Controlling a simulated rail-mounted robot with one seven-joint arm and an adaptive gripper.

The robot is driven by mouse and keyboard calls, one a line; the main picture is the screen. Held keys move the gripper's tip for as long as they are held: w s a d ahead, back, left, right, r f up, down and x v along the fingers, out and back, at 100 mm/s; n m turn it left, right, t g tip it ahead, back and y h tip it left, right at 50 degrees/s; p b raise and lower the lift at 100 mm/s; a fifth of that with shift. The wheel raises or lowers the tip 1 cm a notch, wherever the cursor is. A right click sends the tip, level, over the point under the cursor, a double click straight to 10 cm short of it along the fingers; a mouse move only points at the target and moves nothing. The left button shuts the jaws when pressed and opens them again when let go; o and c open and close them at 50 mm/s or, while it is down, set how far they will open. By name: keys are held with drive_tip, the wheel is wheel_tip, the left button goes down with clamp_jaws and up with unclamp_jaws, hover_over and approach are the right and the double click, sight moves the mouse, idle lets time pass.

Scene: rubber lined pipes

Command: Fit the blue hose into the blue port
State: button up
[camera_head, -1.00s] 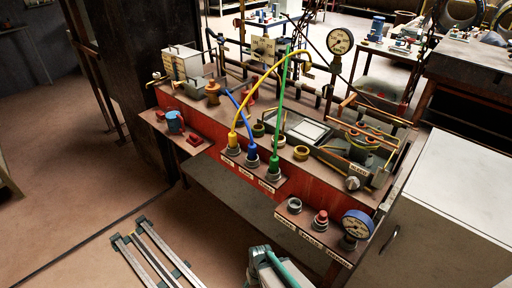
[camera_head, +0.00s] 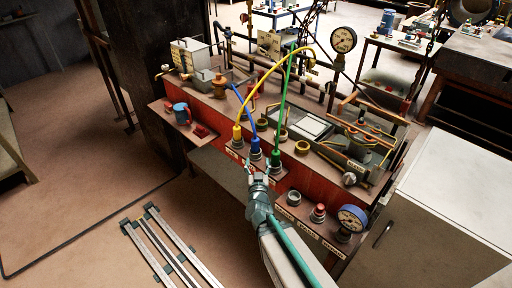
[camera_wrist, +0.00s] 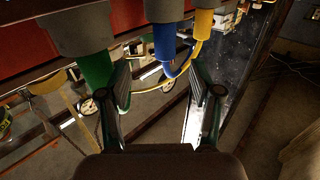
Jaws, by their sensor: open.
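The blue hose (camera_head: 248,112) stands with its blue plug end (camera_head: 255,145) in a grey collar on the red-fronted bench's ledge. It stands between the yellow hose (camera_head: 237,132) and the green hose (camera_head: 276,157). My gripper (camera_head: 259,171) is open and empty, just in front of and below the blue plug. In the wrist view my gripper's fingers (camera_wrist: 163,92) are spread, with the blue plug (camera_wrist: 165,42) beyond the gap between them. The green plug (camera_wrist: 97,70) is close to the left finger. I cannot make out for certain which fitting is the blue port.
A yellow ring fitting (camera_head: 302,147) sits on the bench behind the plugs. A blue-rimmed gauge (camera_head: 351,218) and a red-capped fitting (camera_head: 318,213) stand at the right on the ledge. A grey cabinet (camera_head: 450,215) is at the right. Metal rails (camera_head: 160,245) lie on the floor.

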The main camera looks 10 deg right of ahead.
sight(255, 148)
drive_tip(key=w+b, duration=0.1)
drive_tip(key=b, duration=0.2)
drive_tip(key=w+b, duration=0.2)
drive_tip(key=b, duration=0.1)
drive_tip(key=w+b, duration=0.1)
drive_tip(key=b, duration=0.2)
drive_tip(key=shift+w+d, duration=0.25)
drive_tip(key=shift+d, duration=0.05)
drive_tip(key=shift+w+d+p, duration=0.15)
drive_tip(key=shift+w+p, duration=0.15)
drive_tip(key=shift+w, duration=1.3)
drive_tip(key=shift+w+d+p, duration=0.15)
drive_tip(key=shift+w+p, duration=0.1)
drive_tip(key=shift+w, duration=1.3)
drive_tip(key=shift+s, duration=0.1)
clamp_jaws()
